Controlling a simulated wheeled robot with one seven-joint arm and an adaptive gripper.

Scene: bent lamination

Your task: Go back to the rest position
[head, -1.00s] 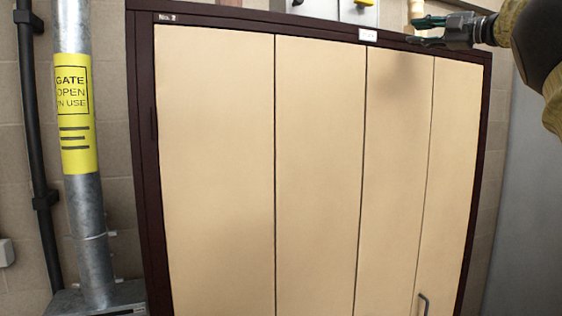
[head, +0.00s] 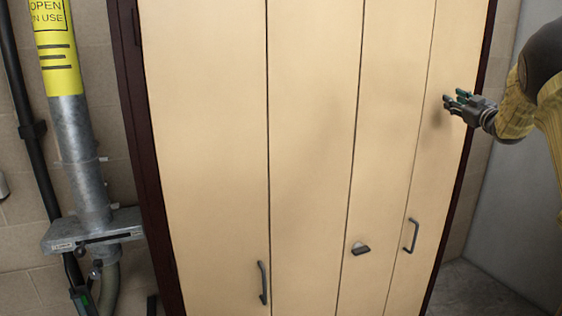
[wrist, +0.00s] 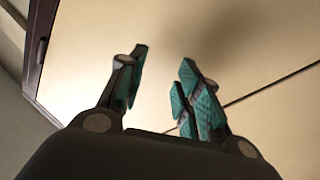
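My gripper (head: 461,103) is at the right of the head view, in front of the rightmost panel of a tall cabinet (head: 310,120). The cabinet has cream panels and a dark frame. In the wrist view my gripper (wrist: 160,85) shows two fingers with teal pads, spread apart with nothing between them. The cream panel surface lies beyond the fingers, with a dark seam at the right. Whether a fingertip touches the panel cannot be told.
Dark handles (head: 263,283) and (head: 411,235) and a small grey knob (head: 361,248) stick out from the panels. A metal pipe (head: 80,150) with a yellow label and a grey bracket (head: 95,232) stand at the left. Bare floor (head: 475,290) shows at the lower right.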

